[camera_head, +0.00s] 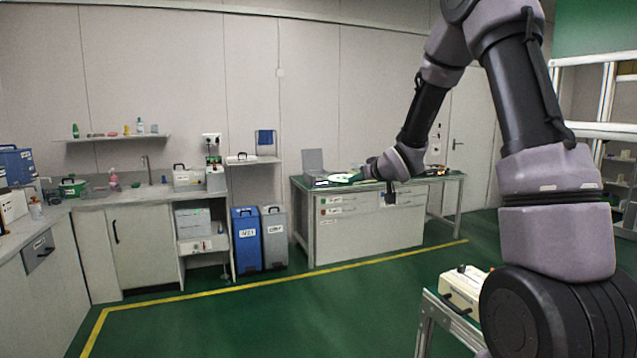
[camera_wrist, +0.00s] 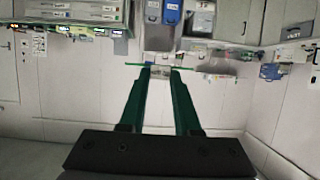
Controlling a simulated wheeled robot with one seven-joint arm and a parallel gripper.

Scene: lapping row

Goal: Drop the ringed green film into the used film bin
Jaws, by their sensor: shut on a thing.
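My gripper (camera_head: 366,172) is shut on the green film (camera_head: 341,178), a flat green disc with a pale middle, held out over the drawer bench in the head view. In the wrist view my gripper's green fingers (camera_wrist: 160,72) pinch the film (camera_wrist: 133,65), which shows edge-on as a thin green line. Two lidded bins stand against the wall, left of the film in the head view: a blue bin (camera_head: 246,240) and a grey bin (camera_head: 274,238). Their labels are too small to read. The wrist view shows the blue bin (camera_wrist: 172,16) and grey bin (camera_wrist: 200,20) beyond the fingertips.
The drawer bench (camera_head: 362,228) stands right of the bins, with a grey open case (camera_head: 313,163) on it. A counter with a sink (camera_head: 145,192) runs along the left. A cream box (camera_head: 462,288) sits on a stand near my arm. The green floor before the bins is clear.

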